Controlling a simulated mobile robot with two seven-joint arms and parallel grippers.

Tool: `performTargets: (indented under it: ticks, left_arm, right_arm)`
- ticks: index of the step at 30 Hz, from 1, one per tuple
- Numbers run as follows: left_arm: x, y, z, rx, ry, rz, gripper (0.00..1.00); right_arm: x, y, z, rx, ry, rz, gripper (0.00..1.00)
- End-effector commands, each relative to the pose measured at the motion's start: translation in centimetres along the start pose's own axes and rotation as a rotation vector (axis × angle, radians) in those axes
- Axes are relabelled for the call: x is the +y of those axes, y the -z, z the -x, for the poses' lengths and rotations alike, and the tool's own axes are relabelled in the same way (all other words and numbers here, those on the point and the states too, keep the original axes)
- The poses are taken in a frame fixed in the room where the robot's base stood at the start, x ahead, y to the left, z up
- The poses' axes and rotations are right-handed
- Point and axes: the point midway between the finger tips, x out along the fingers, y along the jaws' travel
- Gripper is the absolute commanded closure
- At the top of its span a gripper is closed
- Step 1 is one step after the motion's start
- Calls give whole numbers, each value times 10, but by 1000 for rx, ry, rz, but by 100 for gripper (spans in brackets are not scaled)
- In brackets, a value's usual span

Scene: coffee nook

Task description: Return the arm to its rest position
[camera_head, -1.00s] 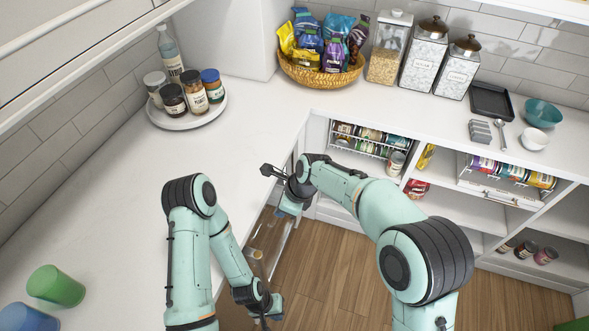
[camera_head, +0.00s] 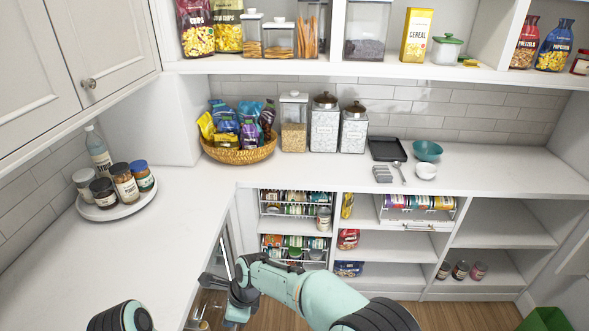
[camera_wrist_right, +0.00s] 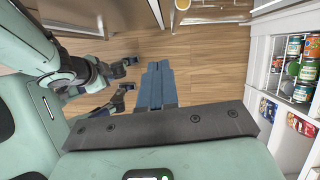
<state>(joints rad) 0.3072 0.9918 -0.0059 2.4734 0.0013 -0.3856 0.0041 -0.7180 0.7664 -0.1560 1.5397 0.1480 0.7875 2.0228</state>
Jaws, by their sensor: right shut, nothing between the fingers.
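My right arm (camera_head: 315,292) reaches in from the bottom of the head view, its wrist in front of the counter corner. My right gripper (camera_wrist_right: 158,66) is shut and empty in the right wrist view, its blue fingers together above the wood floor. My left arm (camera_head: 122,318) shows only as a joint at the bottom left of the head view. My left gripper (camera_wrist_right: 126,77) shows at the left of the right wrist view, its dark fingers apart with nothing visible between them. It is out of the head view.
The white counter (camera_head: 185,225) runs close beside my right wrist. A round tray (camera_head: 108,213) of jars and a snack basket (camera_head: 240,155) stand on it. Open shelves (camera_head: 385,245) with cans and packets lie ahead. The wood floor (camera_wrist_right: 205,75) below the right gripper looks clear.

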Motion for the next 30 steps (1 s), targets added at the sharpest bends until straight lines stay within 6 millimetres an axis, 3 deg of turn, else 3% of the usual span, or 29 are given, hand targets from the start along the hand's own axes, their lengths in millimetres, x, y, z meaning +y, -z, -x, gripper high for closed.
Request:
performTargets:
  ticks: [1, 6, 10, 14, 18, 21, 24, 30]
  left_arm:
    - [0, 0, 0, 0, 0, 0, 100]
    - [0, 1, 0, 1, 0, 0, 100]
    - [0, 2, 1, 3, 0, 0, 100]
    - [0, 1, 0, 2, 0, 0, 100]
    - [0, 0, 0, 0, 0, 0, 100]
    - [0, 0, 0, 0, 0, 0, 100]
    - [0, 0, 0, 1, 0, 0, 100]
    - [0, 0, 0, 1, 0, 0, 100]
  right_arm:
    - [-1, 3, -1, 2, 0, 2, 100]
    - [-8, 91, -51, 32, 1, 163, 100]
    - [4, 162, -87, 52, -4, 314, 100]
    - [40, 242, -124, 67, -22, 517, 100]
    - [104, 310, -152, 65, -40, 768, 100]
    - [148, 338, -161, 57, -44, 932, 100]
    - [182, 352, -164, 51, -40, 1059, 100]
    - [212, 359, -163, 49, -29, 1191, 100]
